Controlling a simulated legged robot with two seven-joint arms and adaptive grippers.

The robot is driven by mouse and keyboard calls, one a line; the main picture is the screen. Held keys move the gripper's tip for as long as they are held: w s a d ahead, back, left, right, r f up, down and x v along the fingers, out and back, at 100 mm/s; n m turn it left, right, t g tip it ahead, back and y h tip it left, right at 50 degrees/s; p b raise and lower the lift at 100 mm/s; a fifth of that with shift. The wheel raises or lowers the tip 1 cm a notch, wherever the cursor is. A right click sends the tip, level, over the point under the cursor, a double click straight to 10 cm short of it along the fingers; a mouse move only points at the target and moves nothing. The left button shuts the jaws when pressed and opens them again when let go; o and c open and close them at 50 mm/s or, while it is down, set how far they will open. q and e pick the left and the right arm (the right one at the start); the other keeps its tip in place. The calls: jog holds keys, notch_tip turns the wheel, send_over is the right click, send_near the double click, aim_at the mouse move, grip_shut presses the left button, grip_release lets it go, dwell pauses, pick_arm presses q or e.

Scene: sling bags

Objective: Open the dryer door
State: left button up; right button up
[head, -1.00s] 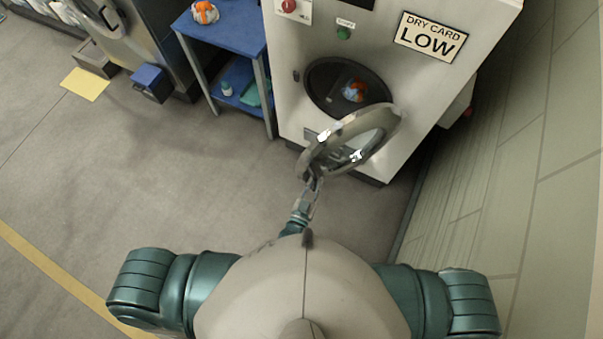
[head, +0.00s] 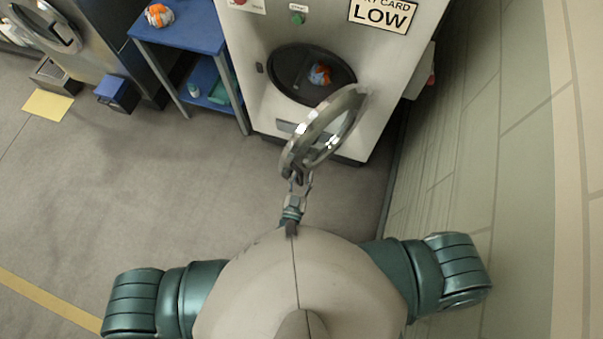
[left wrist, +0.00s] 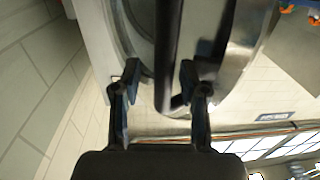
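The dryer (head: 380,65) is the white machine with the LOW card sign. Its round grey door (head: 345,112) stands swung out from the front. The dark drum opening (head: 285,72) shows an orange, white and blue bundle (head: 320,74) inside. My left gripper (head: 296,176) is at the door's near, lower-left edge. In the left wrist view, the fingers of my left gripper (left wrist: 158,78) stand apart on either side of a dark bar (left wrist: 172,50) on the door; a gap shows on the left side. My right gripper is not seen.
A blue table (head: 185,32) with another orange and white bundle (head: 159,15) stands left of the dryer. A wall (head: 500,120) runs close on the right.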

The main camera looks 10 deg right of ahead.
pick_arm(q)
jog(key=shift+f, duration=0.1)
jog(key=shift+s, duration=0.2)
jog(key=v, duration=0.7)
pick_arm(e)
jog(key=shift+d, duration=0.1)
